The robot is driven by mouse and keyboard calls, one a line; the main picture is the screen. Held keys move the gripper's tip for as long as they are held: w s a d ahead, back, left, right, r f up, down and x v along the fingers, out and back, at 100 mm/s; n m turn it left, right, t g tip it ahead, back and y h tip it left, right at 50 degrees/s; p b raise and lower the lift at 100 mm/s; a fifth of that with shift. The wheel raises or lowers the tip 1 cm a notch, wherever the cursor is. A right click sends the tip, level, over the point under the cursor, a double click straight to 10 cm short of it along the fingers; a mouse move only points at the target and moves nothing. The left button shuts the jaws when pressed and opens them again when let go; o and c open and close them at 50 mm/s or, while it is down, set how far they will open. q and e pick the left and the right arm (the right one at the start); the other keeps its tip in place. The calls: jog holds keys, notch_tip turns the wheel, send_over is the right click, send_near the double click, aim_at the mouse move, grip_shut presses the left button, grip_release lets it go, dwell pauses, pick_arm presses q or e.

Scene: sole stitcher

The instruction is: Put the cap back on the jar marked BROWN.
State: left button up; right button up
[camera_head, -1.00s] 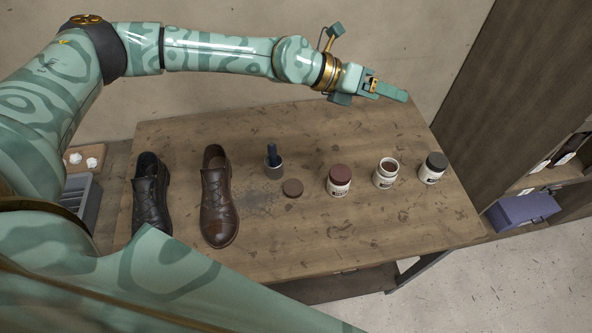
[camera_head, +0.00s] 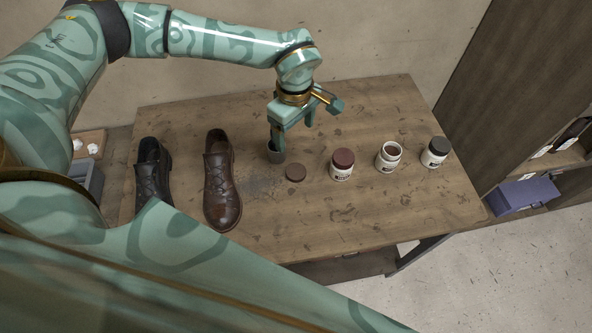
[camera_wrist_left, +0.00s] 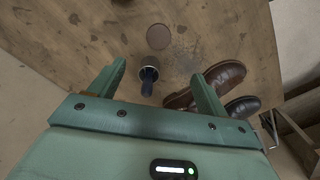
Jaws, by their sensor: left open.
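A round brown cap (camera_head: 296,173) lies flat on the wooden table, also visible in the wrist view (camera_wrist_left: 158,37). An uncapped white jar (camera_head: 388,158) with brown contents stands right of a jar with a dark red lid (camera_head: 342,164). A jar with a black lid (camera_head: 434,153) stands farthest right. The jar labels are too small to read surely. My left gripper (camera_head: 293,134) is open and empty, pointing down above the table behind the cap, near a grey cup (camera_head: 276,154). In the wrist view, the cap is beyond the fingertips. My right gripper is out of view.
The cup with a dark brush (camera_wrist_left: 149,75) stands close to the cap. A brown shoe (camera_head: 222,185) and a black shoe (camera_head: 152,172) stand on the left of the table (camera_head: 370,215). The front right of the table is clear.

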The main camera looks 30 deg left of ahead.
pick_arm(q)
jog(key=b, duration=0.1)
send_over(296, 171)
notch_tip(296, 171, down, 11)
jog(key=shift+s+f, duration=0.1)
dwell(0.3)
jog(key=shift+f+b, duration=0.7)
jog(key=shift+f, duration=1.9)
jog(key=c, duration=1.1)
